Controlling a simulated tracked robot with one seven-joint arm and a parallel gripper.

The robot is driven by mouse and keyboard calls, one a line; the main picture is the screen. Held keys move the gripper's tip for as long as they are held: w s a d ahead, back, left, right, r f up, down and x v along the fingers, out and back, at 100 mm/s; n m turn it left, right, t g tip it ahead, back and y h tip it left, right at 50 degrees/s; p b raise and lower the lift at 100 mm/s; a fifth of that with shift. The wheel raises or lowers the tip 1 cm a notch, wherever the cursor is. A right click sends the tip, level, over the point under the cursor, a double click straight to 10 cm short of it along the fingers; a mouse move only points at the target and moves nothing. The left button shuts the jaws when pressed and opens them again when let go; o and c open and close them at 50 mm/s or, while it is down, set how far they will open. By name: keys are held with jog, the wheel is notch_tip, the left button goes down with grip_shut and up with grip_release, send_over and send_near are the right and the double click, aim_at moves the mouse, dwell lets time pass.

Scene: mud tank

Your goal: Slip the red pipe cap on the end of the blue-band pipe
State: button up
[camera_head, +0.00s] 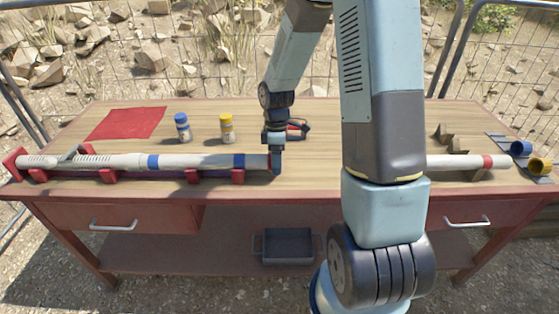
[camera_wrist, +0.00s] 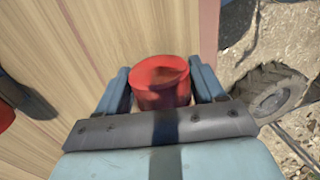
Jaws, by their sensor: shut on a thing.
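The blue-band pipe (camera_head: 200,161) is pale with blue bands and lies level along the table's front edge. Its right end meets my gripper (camera_head: 276,168) in the head view. My gripper points down and is shut on the red pipe cap (camera_wrist: 160,82), which sits between both fingers in the wrist view. In the head view only a thin red sliver shows between the pipe's end and my fingers. Whether the cap is around the pipe's end or just against it I cannot tell. The pipe does not show clearly in the wrist view.
Red supports (camera_head: 238,177) hold the pipe. Another pale pipe with a red band (camera_head: 487,162) lies at right, near blue (camera_head: 521,148) and yellow (camera_head: 539,166) rings. A blue-topped bottle (camera_head: 183,128), a yellow bottle (camera_head: 227,128) and a red mat (camera_head: 125,123) stand behind.

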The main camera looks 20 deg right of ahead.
jog(key=shift+w+a, duration=0.2)
jog(key=shift+a, duration=0.5)
jog(key=shift+w+a, duration=0.2)
jog(key=shift+a, duration=0.5)
jog(key=o, duration=0.9)
jog(key=shift+r, duration=0.15)
jog(key=a+v, duration=0.1)
jog(key=v, duration=1.2)
jog(key=s+d+r+m+t, duration=0.1)
jog(key=s+r+m+t, duration=0.1)
jog(key=s+r+m, duration=0.2)
jog(key=s+d+r+m+t, duration=0.2)
jog(key=s+r+m, duration=0.3)
jog(key=s+r, duration=0.3)
jog(key=s+d+r+m+t, duration=0.2)
jog(key=s+r+m, duration=0.3)
jog(key=s, duration=0.6)
jog(key=shift+s+d+r+t+h, duration=0.1)
jog(key=shift+s+r+t+h, duration=0.1)
jog(key=shift+r+t, duration=0.2)
jog(key=shift+s+d+r+t+h, duration=0.2)
jog(key=shift+r+t, duration=0.1)
jog(key=shift+t, duration=0.2)
